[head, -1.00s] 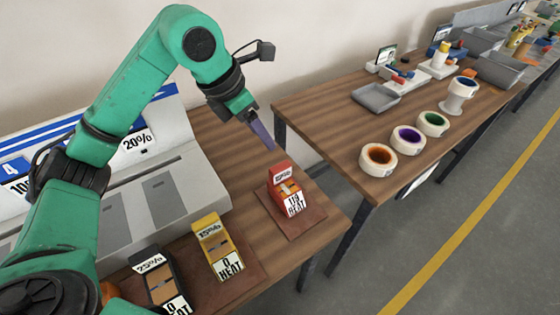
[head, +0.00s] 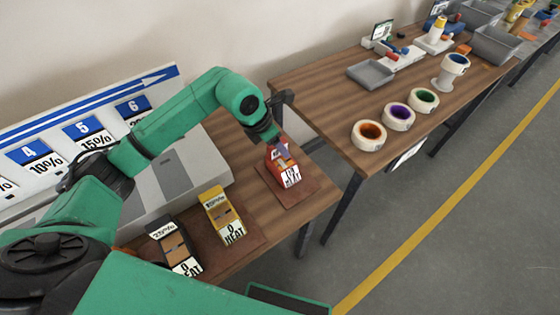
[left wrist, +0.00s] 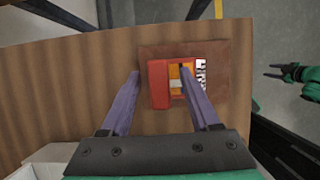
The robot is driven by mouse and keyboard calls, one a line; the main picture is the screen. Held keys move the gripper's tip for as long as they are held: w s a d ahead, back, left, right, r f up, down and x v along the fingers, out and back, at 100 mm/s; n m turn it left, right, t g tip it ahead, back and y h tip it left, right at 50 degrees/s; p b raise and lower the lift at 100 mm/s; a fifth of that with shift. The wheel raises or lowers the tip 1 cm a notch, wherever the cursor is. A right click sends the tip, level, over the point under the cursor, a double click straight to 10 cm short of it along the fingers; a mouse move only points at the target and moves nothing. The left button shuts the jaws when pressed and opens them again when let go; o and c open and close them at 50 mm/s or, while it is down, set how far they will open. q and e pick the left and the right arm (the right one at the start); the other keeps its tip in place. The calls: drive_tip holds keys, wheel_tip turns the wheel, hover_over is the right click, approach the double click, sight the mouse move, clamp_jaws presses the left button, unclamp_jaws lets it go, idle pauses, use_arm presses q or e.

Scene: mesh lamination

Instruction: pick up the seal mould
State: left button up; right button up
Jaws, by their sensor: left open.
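Three similar labelled blocks, which look like moulds, are on the near table. The red one (head: 291,178) sits on a brown mat; it also shows in the left wrist view (left wrist: 158,84). My left gripper (head: 283,148) is just above the red block, its purple fingers pointing down at it. In the left wrist view my left gripper (left wrist: 160,70) is open. One finger is left of the block and the other overlaps its orange middle; I cannot tell whether it touches. My right gripper (left wrist: 269,71) hangs at the right of the left wrist view, its jaws apart, away from the table.
The yellow block (head: 224,215) and the black block (head: 175,248) stand left of the red one. A grey sloped housing with a numbered blue-and-white board (head: 90,118) is behind. A second table (head: 340,115) holds tape rolls (head: 369,136) and grey trays.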

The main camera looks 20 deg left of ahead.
use_arm(q)
drive_tip(key=c, duration=0.9)
clamp_jaws()
drive_tip(key=shift+w+r, duration=0.1)
